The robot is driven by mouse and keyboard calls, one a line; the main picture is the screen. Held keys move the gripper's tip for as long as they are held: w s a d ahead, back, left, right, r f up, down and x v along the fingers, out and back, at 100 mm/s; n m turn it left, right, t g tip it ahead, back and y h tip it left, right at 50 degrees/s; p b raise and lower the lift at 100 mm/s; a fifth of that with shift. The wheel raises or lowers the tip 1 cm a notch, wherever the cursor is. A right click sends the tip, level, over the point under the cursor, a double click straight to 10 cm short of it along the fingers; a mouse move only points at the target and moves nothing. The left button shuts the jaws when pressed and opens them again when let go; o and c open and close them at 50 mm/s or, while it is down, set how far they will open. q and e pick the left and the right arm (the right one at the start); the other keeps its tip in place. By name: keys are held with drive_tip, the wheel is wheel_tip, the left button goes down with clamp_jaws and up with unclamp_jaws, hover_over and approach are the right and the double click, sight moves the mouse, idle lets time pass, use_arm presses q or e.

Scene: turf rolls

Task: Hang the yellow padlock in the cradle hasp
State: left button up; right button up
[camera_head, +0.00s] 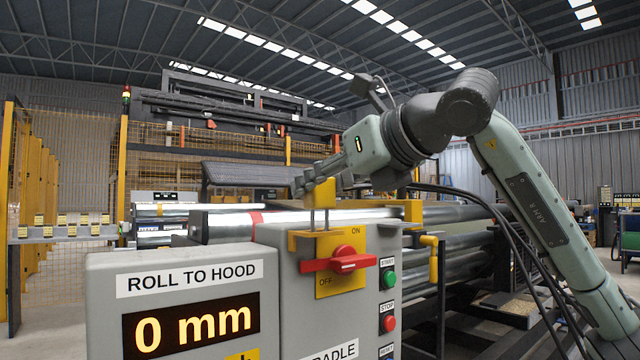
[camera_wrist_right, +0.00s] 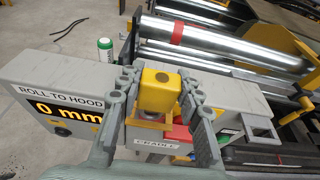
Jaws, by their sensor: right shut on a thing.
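The yellow padlock (camera_head: 321,194) is held above the cradle box, its body up and its grey shackle legs pointing down. My right gripper (camera_head: 303,184) is shut on the padlock body, which also shows between the two fingers in the right wrist view (camera_wrist_right: 158,91). The cradle hasp (camera_head: 298,240) is a yellow bracket at the top of the yellow switch plate with the red handle (camera_head: 338,261). The shackle's lower end is at the bracket's height; I cannot tell whether it passes through it. My left gripper is out of view.
The grey display box (camera_head: 185,268) reading "ROLL TO HOOD 0 mm" stands to the left. Green (camera_head: 389,279) and red (camera_head: 389,323) buttons are right of the switch. Shiny rollers (camera_head: 460,214) lie behind. A white-and-green can (camera_wrist_right: 105,50) stands beyond the boxes.

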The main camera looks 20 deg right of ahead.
sight(325, 203)
drive_tip(key=shift+f+b, duration=1.25)
drive_tip(key=shift+f, duration=0.3)
drive_tip(key=o, duration=1.3)
drive_tip(key=v, duration=1.2)
drive_tip(key=shift+r, duration=0.1)
